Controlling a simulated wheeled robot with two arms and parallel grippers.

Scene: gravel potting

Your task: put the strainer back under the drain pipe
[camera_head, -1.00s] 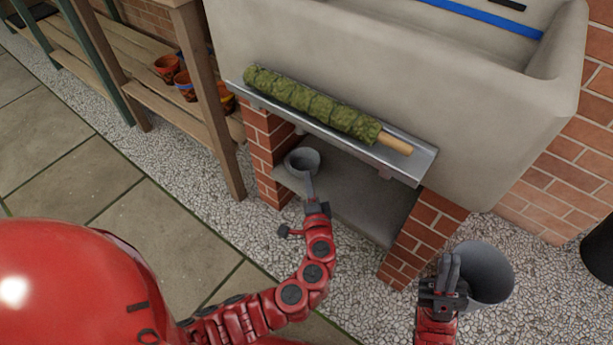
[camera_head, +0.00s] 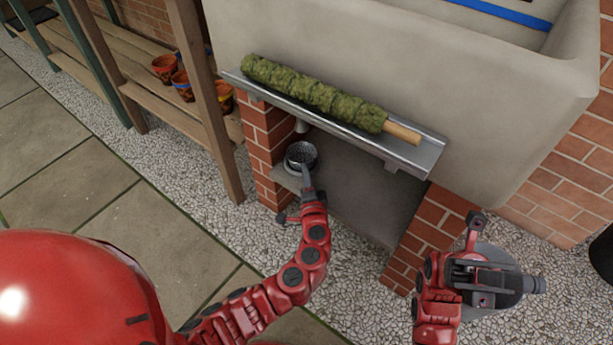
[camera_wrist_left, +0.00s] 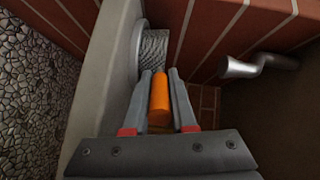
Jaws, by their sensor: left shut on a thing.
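The strainer (camera_head: 301,155) is a small round grey mesh cup over the left end of the grey shelf under the sink. Its mesh wall (camera_wrist_left: 153,48) and orange handle (camera_wrist_left: 160,98) show in the left wrist view. My left gripper (camera_wrist_left: 160,92) is shut on that handle. The drain pipe (camera_head: 301,127) hangs above the strainer; in the left wrist view its bent metal end (camera_wrist_left: 258,65) points towards the mesh, with a gap between. I cannot tell whether the strainer touches the shelf. My right gripper (camera_head: 530,285) is over a grey bucket (camera_head: 505,258); its jaw opening is unclear.
Brick piers (camera_head: 268,150) flank the shelf (camera_head: 365,190). A metal ledge (camera_head: 425,155) carrying a mossy pole (camera_head: 315,95) overhangs it. A wooden rack (camera_head: 205,100) with several terracotta pots stands at left. Paving in front is clear.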

